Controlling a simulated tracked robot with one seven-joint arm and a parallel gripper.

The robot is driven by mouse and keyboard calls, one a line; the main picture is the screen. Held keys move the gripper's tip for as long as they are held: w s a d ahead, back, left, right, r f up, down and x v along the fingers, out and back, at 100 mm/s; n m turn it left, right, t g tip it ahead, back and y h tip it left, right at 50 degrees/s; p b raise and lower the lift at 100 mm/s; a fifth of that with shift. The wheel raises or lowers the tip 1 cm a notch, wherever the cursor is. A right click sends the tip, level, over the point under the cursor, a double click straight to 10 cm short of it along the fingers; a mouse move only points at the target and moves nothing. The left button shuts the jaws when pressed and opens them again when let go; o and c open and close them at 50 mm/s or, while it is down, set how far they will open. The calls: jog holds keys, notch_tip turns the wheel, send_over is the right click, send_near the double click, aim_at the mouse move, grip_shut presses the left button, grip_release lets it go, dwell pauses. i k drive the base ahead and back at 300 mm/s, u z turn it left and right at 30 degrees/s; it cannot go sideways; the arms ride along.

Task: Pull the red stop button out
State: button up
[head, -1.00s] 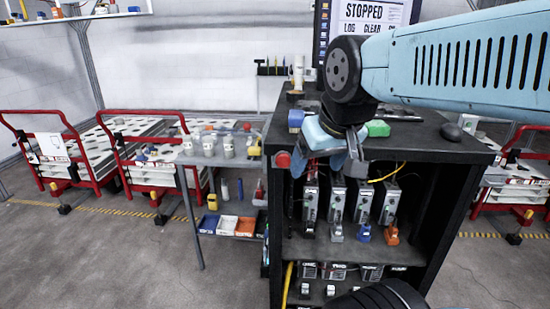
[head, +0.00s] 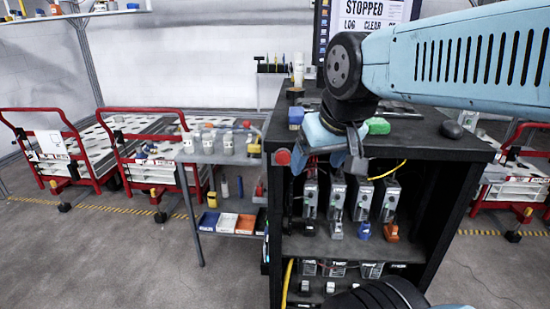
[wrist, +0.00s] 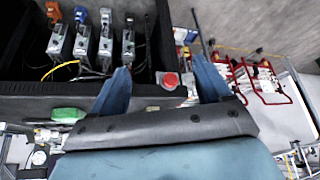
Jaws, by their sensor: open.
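The red stop button (head: 282,157) is a round red knob on the front left corner of the dark cabinet's (head: 420,143) top edge. It also shows in the wrist view (wrist: 170,81), between my two fingers and beyond them. My gripper (head: 330,161) is in front of the cabinet's front edge, to the right of the button in the head view. In the wrist view my gripper (wrist: 164,78) has its blue fingers wide apart with nothing held. The button looks apart from both fingers.
Several grey modules (head: 361,200) with cables stand on the cabinet's upper shelf. A green object (head: 378,126) and a dark rounded object (head: 452,130) lie on its top. A grey side table (head: 195,158) with jars stands left. Red carts (head: 120,170) are behind it.

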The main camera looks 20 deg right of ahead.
aim_at(283, 157)
jog(key=u, duration=0.75)
jog(key=k, duration=1.75)
jog(key=z, duration=0.45)
jog(key=i, duration=1)
jog(key=u, duration=0.1)
